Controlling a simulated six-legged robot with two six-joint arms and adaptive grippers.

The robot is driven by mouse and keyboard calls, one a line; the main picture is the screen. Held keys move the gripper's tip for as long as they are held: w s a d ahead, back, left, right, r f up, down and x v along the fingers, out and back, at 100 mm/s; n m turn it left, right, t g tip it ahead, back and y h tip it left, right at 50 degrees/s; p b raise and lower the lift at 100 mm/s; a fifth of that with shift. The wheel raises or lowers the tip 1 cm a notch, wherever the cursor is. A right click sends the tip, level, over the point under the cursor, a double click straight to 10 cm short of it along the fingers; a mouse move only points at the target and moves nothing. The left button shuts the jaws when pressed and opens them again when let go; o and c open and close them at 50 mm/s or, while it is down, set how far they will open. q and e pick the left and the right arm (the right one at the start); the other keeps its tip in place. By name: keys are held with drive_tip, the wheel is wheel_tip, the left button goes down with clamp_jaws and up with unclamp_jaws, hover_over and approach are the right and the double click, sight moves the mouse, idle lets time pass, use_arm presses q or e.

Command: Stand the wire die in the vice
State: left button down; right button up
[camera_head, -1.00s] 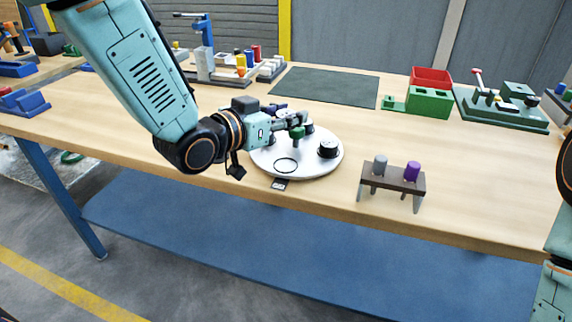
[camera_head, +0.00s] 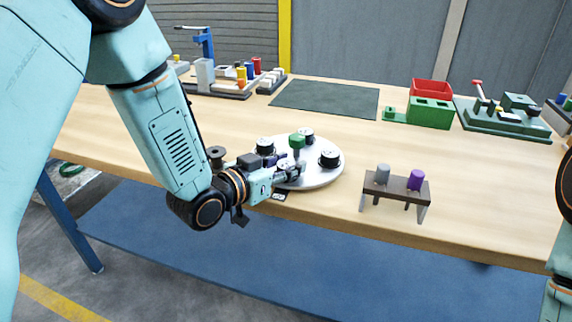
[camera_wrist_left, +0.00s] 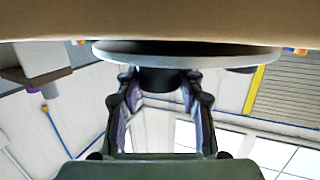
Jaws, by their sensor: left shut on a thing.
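My left gripper (camera_head: 293,169) is low over the near part of the white round turntable (camera_head: 326,177). In the left wrist view its two fingers (camera_wrist_left: 160,97) are around a black cylinder (camera_wrist_left: 158,80), against the white disc; the gripper is shut on it. The gripper hides most of this cylinder in the head view. A green fixture with a red-handled lever (camera_head: 478,84) stands at the back right; I cannot tell whether it is the vice. I cannot tell which thing is the wire die. My right gripper is out of view.
Black round pieces (camera_head: 329,159) and a green knob (camera_head: 297,140) sit on the turntable. A dark spool (camera_head: 216,156) stands left of it. A brown stand (camera_head: 398,186) holds a grey and a purple cylinder at the right. A dark mat (camera_head: 325,98) lies bare behind.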

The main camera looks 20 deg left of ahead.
use_arm(q)
drive_tip(key=shift+s+f, duration=0.1)
drive_tip(key=shift+f, duration=0.05)
drive_tip(key=c, duration=0.8)
unclamp_jaws()
